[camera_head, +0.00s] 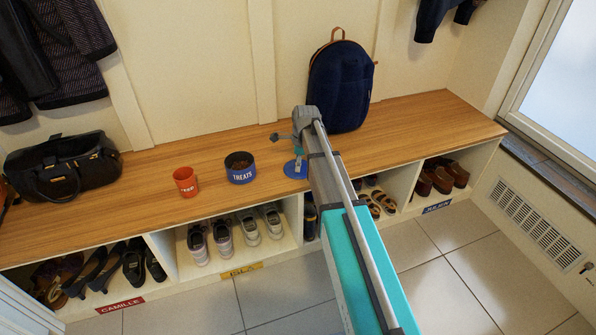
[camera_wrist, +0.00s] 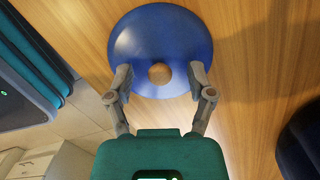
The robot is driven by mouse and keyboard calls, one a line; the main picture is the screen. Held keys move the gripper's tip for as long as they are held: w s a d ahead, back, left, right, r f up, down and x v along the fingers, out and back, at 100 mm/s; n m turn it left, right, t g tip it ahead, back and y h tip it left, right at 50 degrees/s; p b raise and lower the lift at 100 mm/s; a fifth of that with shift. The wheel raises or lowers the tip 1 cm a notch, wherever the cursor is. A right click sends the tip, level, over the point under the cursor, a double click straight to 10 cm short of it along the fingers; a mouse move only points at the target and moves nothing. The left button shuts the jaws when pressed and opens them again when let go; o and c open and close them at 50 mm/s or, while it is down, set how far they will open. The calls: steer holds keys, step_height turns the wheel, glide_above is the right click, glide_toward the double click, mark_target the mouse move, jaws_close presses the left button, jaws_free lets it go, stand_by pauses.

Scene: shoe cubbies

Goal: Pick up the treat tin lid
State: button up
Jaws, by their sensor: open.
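The treat tin lid is a round blue disc (camera_wrist: 160,35) with a small wooden-coloured knob (camera_wrist: 160,74) at its middle. It lies on the wooden bench top, and part of it shows in the head view (camera_head: 291,170), right of the open blue tin marked TREATS (camera_head: 240,175). My gripper (camera_wrist: 160,75) is open, its two fingers apart on either side of the knob and over the lid. In the head view my gripper (camera_head: 298,162) is over the lid, and my arm hides part of the area. I cannot tell whether the fingers touch the lid.
A red cup (camera_head: 185,182) and a black handbag (camera_head: 63,172) stand to the left on the bench (camera_head: 430,118). A navy backpack (camera_head: 340,85) stands behind my gripper, against the wall. Cubbies with shoes are below the bench. The bench's right end is clear.

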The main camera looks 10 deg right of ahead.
stand_by(0.5)
jaws_close()
